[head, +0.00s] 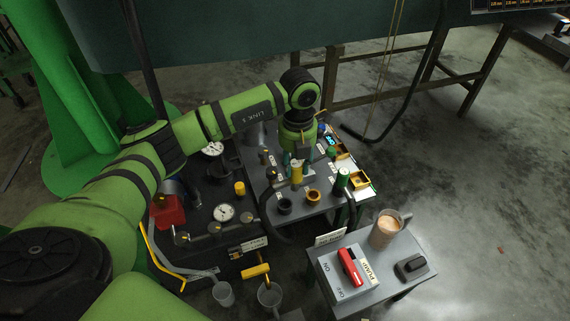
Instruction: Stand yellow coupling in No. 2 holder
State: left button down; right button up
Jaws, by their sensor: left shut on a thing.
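My left arm reaches in from the left, and its gripper (296,158) points down over the grey bench. It is shut on the yellow coupling (297,174), a small upright yellow cylinder just above or at the bench top; I cannot tell whether its foot touches anything. Two round ring-like pieces sit in front of it on the bench, a black one (284,206) and an orange-yellow one (313,196). Small white labels lie near them, too small to read, so I cannot tell which spot is the No. 2 holder. My right gripper is not in view.
Another yellow cylinder (240,188) and a dial gauge (224,212) are on the dark panel at left.

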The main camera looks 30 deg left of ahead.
aim_at(285, 181)
pick_arm(q)
jog(key=n, duration=0.2)
jog(key=a+f+n, duration=0.1)
jog(key=n, duration=0.1)
jog(key=f+n, duration=0.1)
jog(key=n, duration=0.2)
jog(key=shift+w+a+p, duration=0.35)
jog(key=shift+p, duration=0.05)
jog(key=n, duration=0.2)
jog(key=a+f+n, duration=0.1)
jog(key=n, duration=0.1)
jog(key=f+n, duration=0.1)
jog(key=n, duration=0.2)
jog(key=shift+w+a+f+p, duration=0.1)
jog(key=shift+a+p, duration=0.25)
jog(key=shift+a, duration=0.05)
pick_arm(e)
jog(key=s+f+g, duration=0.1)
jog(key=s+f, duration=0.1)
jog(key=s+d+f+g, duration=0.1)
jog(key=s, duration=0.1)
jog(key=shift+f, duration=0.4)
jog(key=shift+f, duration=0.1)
